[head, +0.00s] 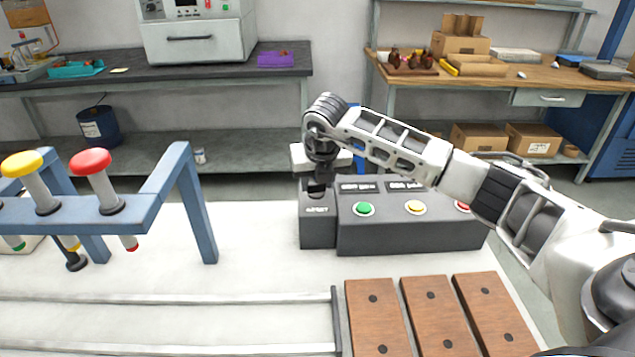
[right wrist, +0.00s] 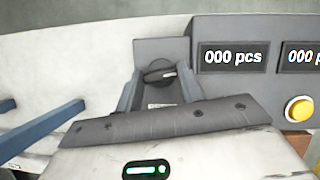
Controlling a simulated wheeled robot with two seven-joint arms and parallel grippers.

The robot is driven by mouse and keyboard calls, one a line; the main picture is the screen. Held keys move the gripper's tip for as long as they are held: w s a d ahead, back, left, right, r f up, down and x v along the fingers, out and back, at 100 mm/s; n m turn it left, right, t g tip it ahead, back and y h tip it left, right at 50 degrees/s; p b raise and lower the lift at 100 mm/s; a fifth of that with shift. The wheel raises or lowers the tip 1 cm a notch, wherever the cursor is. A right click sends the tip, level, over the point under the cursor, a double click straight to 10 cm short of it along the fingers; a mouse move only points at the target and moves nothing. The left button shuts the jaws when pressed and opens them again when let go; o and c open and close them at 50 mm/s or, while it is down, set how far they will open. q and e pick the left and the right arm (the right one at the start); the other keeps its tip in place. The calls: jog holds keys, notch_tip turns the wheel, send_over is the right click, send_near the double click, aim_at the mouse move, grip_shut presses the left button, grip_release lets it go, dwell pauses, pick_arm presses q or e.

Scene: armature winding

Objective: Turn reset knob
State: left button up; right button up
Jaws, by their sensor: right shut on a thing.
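The reset knob (right wrist: 158,72) is a round black knob with a light pointer mark, on the small grey reset panel (head: 317,228) at the left end of the control box (head: 410,235). In the head view my gripper covers the knob. My right gripper (head: 318,190) reaches down onto that panel from above. In the right wrist view its two fingers stand on either side of the knob, and it is shut on the knob. My left gripper is in neither view.
The control box has two counter displays, reading 000 where legible, and green (head: 364,209), yellow (head: 415,207) and red (head: 462,206) buttons. A blue frame (head: 190,200) with colored-cap tools stands left. Wooden blocks (head: 378,318) lie in front. White table between is clear.

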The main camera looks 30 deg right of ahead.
jog(key=shift+m, duration=0.7)
jog(key=o, duration=1)
jog(key=b+v, duration=0.1)
jog(key=v, duration=1.5)
jog(key=shift+w+a+b, duration=0.15)
jog(key=shift+a+b, duration=0.1)
jog(key=shift+b, duration=0.15)
